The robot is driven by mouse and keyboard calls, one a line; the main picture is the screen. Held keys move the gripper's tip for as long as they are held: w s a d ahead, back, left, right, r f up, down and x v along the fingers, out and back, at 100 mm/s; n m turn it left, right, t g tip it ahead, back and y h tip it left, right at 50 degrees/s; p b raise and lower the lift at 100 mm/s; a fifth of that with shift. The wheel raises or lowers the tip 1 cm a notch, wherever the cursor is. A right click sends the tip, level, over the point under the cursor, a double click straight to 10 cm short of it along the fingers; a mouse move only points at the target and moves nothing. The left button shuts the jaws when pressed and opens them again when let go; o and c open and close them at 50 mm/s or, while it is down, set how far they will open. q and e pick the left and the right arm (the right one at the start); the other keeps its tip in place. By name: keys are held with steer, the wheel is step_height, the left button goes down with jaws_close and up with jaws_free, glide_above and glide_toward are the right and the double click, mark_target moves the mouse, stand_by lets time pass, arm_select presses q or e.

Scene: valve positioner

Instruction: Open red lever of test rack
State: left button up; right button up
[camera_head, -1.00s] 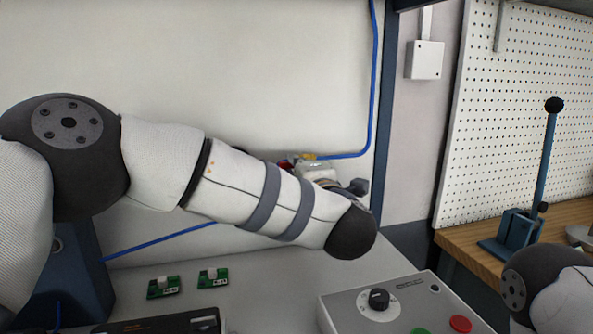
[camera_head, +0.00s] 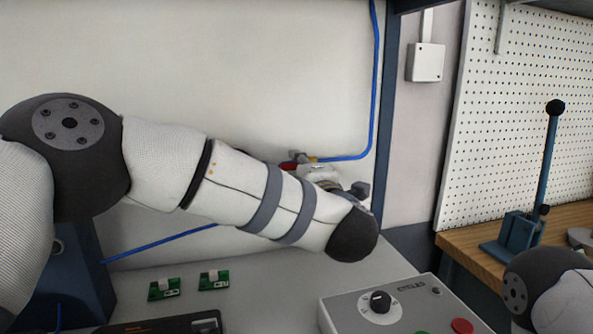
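A small red part (camera_head: 289,166), which looks like the red lever, shows just above my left forearm near the back panel. A yellow fitting (camera_head: 312,159) and a whitish body (camera_head: 319,173) are beside it, with a grey knob-like part (camera_head: 360,189) to the right. My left arm crosses in front and hides most of this assembly. My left gripper is behind the forearm and cannot be made out clearly, so its fingers and any contact with the red part are hidden. Only a piece of my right arm shows at lower right; its gripper is out of view.
A blue hose (camera_head: 374,90) runs down the panel to the yellow fitting. A grey control box (camera_head: 410,299) with a black knob stands at front right. Two green circuit boards (camera_head: 213,280) lie on the bench. A blue lever press (camera_head: 520,232) stands on the wooden table.

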arm_select(q)
steer(key=v, duration=1.2)
